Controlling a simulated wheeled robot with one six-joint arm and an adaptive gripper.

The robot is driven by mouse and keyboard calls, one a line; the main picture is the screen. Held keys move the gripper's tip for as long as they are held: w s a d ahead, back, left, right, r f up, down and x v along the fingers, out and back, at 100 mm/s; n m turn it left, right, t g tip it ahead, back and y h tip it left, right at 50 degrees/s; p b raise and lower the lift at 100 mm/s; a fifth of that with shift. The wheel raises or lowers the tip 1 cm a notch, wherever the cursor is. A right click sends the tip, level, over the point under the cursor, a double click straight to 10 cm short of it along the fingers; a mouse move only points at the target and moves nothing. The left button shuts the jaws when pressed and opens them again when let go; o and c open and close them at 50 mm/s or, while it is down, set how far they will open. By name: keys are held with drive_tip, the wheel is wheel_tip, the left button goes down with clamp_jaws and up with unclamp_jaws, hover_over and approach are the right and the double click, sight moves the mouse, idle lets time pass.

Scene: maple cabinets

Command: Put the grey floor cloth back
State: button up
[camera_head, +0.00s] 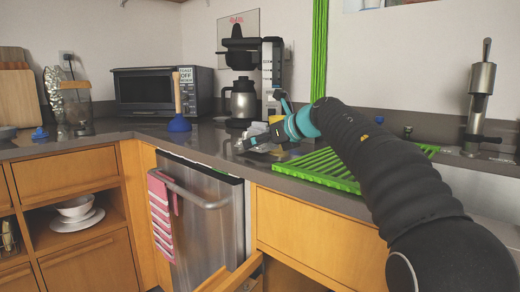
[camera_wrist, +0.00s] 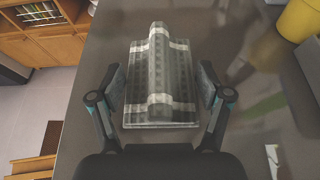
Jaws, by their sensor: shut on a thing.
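The grey floor cloth (camera_wrist: 160,100) shows in the wrist view as a grey checked cloth with pale bands and a raised ridge along its middle. My gripper (camera_wrist: 160,84) has one finger on each side of the cloth and is shut on it. The dark countertop shows beneath; I cannot tell whether the cloth touches it. In the head view my gripper (camera_head: 262,141) is low over the counter, left of the green drying rack, and the cloth is hard to make out there.
An open drawer (camera_head: 236,274) juts out below the counter. A green rack (camera_head: 330,168) lies right of my gripper. A coffee maker (camera_head: 241,55), blue plunger (camera_head: 180,123) and microwave (camera_head: 162,90) stand behind and left. A yellow container (camera_wrist: 299,20) is at the wrist view's upper right.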

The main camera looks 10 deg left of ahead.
drive_tip(key=shift+f, duration=0.45)
drive_tip(key=shift+f, duration=0.15)
drive_tip(key=o, duration=1.2)
drive_tip(key=shift+s+d+r, duration=0.1)
drive_tip(key=shift+d+r, duration=0.1)
drive_tip(key=shift+r, duration=0.05)
drive_tip(key=v, duration=1.1)
drive_tip(key=shift+d, duration=0.2)
drive_tip(key=shift+s+r, duration=0.1)
drive_tip(key=shift+s, duration=0.05)
